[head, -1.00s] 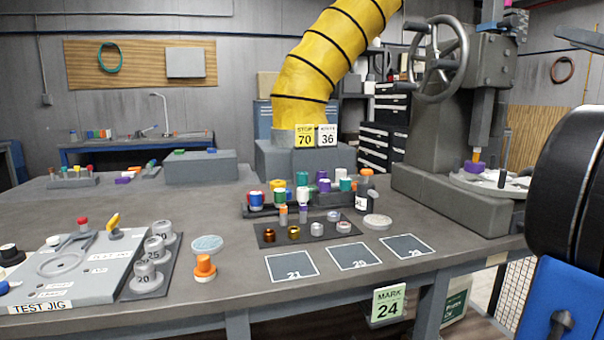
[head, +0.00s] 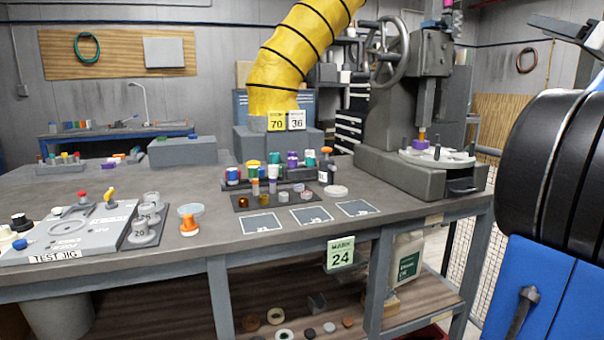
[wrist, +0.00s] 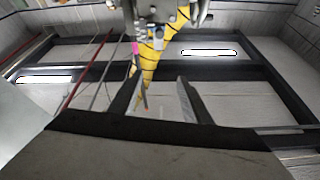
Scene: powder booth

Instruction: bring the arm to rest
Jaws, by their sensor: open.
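My arm (head: 560,160), black and blue, fills the right edge of the head view, raised in front of the booth and clear of the bench. My gripper (wrist: 160,88) shows in the wrist view with its two dark fingers spread apart and nothing between them. It points up toward the ceiling beams and lights. A dark end piece (head: 565,32) of the arm shows at the top right of the head view, cut off by the edge.
The grey bench (head: 330,235) carries a test jig (head: 70,235), a rack of coloured pieces and a press (head: 405,110) at right. A yellow duct (head: 295,60) hangs behind. A lower shelf (head: 290,305) holds small rings. My arm touches none of these.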

